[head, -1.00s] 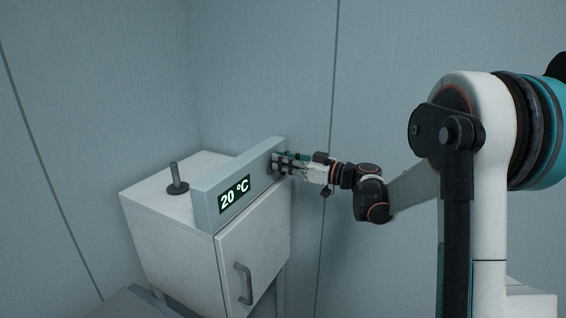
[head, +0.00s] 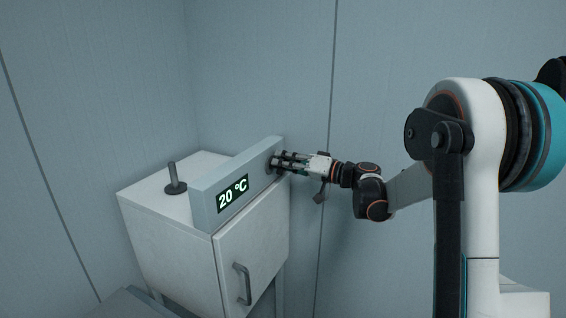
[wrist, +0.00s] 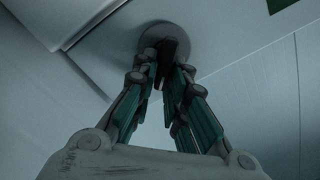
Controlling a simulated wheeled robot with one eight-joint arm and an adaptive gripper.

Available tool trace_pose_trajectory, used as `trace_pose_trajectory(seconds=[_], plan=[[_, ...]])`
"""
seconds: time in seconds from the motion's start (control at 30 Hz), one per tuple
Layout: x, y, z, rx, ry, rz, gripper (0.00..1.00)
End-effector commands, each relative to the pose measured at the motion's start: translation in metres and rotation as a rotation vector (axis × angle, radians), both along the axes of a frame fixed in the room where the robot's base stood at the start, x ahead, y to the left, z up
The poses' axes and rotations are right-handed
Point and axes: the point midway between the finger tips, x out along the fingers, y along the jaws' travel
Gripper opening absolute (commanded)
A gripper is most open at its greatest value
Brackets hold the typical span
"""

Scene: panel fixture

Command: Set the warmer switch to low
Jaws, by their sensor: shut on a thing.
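The warmer is a white cabinet (head: 180,247) with a grey panel (head: 204,208) along its top front edge. The panel's display (head: 233,194) reads 20 °C. The warmer switch (wrist: 168,48) shows in the wrist view as a dark bar on a round grey disc (wrist: 186,36). My gripper (head: 277,161) is at the right end of the panel in the head view and hides the switch there. In the wrist view my gripper (wrist: 169,75) has its fingertips closed around the bar. No markings are readable around the disc.
A door handle (head: 242,284) stands out from the cabinet's front door below the panel. A dark upright post (head: 174,178) on a round base stands on the cabinet's top. Walls are close behind; the space right of the cabinet is open.

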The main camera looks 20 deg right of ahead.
Motion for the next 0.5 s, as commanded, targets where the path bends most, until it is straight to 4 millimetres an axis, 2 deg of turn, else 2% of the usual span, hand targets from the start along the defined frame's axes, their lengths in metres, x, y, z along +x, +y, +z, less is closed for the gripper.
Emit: trace_pose_trajectory(seconds=[0.5], plan=[[0.0024, -0.0029, -0.0044, 0.164, 0.17, -0.001, 0.0]])
